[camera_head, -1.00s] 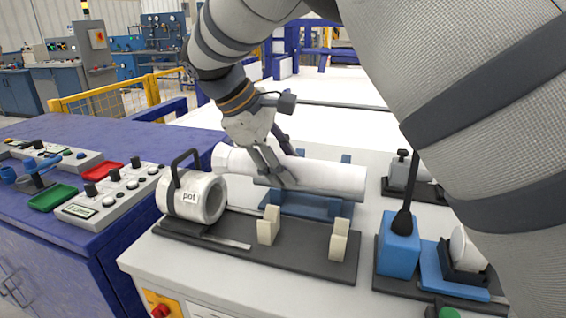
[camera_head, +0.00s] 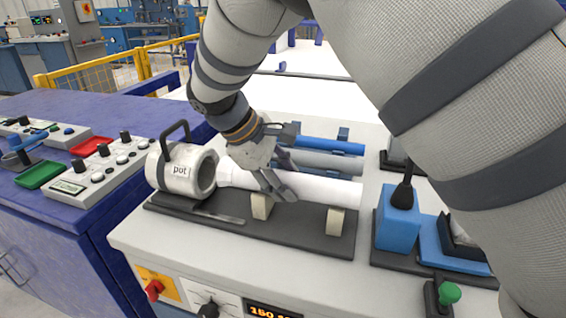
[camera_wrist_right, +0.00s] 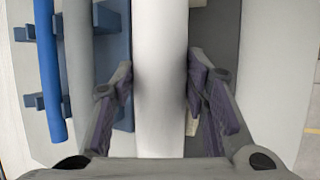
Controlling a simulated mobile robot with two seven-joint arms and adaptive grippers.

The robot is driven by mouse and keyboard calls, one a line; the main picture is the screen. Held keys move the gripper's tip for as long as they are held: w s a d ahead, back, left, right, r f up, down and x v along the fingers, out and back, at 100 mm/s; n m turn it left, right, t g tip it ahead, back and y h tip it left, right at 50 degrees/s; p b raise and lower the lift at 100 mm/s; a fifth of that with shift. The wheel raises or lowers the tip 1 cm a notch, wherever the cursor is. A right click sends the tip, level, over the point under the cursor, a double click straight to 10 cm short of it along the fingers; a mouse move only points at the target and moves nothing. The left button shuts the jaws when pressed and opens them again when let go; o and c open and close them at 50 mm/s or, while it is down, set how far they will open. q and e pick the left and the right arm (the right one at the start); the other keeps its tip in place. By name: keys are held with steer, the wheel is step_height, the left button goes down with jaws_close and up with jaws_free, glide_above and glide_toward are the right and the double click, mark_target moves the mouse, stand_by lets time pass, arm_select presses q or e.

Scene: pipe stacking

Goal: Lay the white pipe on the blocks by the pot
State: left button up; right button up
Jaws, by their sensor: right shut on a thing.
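The white pipe (camera_head: 325,190) lies level along the row of cream blocks, above the left block (camera_head: 261,206) and the right block (camera_head: 336,222). I cannot tell whether it touches them. Its left end is close to the mouth of the pot (camera_head: 180,172), which is white with a black handle. My right gripper (camera_head: 279,188) is shut on the pipe near its middle. In the right wrist view the pipe (camera_wrist_right: 160,60) runs between the two fingers, and part of a block shows at its side. My left gripper is not in view.
Behind the pipe, a blue rack (camera_head: 343,133) holds a blue pipe (camera_head: 325,145) and a grey pipe (camera_head: 325,161). A blue box with a black lever (camera_head: 398,228) stands to the right. A control panel (camera_head: 105,165) sits on the purple bench at the left.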

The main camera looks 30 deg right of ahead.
steer(key=shift+f, duration=0.2)
steer(key=o, duration=1.3)
steer(key=shift+o, duration=0.2)
steer(key=v, duration=1.2)
